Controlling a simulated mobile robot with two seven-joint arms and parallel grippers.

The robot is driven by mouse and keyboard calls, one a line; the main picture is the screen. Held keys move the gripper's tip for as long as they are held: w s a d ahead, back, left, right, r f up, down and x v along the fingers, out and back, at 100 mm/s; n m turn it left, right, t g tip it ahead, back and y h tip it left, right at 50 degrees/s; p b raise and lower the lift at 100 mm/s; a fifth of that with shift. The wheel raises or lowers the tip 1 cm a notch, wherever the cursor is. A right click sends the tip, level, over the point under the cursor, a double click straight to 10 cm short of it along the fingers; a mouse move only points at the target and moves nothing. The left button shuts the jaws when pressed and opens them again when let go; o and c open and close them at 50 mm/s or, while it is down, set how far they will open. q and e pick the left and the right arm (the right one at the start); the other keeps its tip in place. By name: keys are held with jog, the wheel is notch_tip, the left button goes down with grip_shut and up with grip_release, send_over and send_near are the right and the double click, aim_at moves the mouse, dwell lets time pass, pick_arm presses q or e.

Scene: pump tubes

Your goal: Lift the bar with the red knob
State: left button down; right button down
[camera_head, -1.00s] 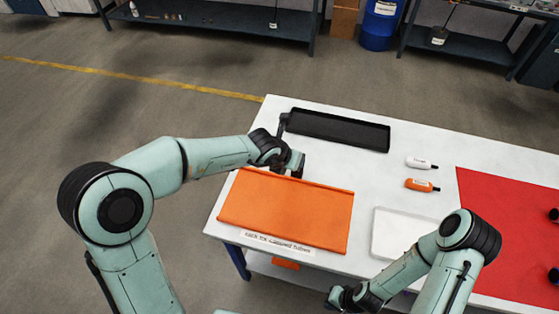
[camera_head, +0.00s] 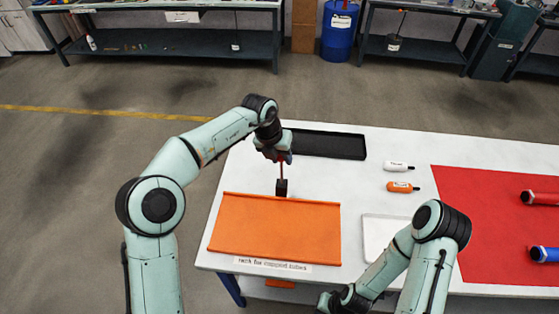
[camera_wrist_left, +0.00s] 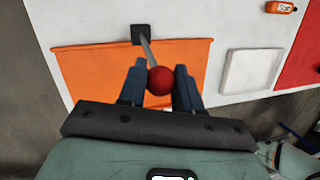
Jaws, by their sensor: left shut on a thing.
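My left gripper (camera_head: 277,157) is shut on the red knob (camera_wrist_left: 160,80) at the end of a thin bar. The knob sits between the two dark blue fingers in the left wrist view. In the head view, the bar (camera_head: 281,172) stands about upright below the gripper, and its lower end meets a small black block (camera_head: 281,187) at the back edge of the orange mat. The block also shows in the left wrist view (camera_wrist_left: 141,33). My right gripper (camera_head: 326,302) is at the bottom of the head view, partly cut off, and its fingers cannot be made out.
The orange mat (camera_head: 272,230) lies on the white table in front of the block. A black tray (camera_head: 325,144) lies behind. A white bottle (camera_head: 398,166), an orange bottle (camera_head: 401,187), a white tray (camera_head: 378,236) and a red mat (camera_head: 480,220) are to the right.

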pick_arm(q)
jog(key=shift+w+r, duration=0.15)
jog(key=shift+w, duration=0.1)
dwell(0.3)
jog(key=c, duration=1)
grip_release()
jog(key=shift+o, duration=1.1)
jog(key=shift+w, duration=0.1)
jog(key=v, duration=1.3)
jog(key=shift+w+r, duration=0.15)
jog(key=shift+r, duration=0.05)
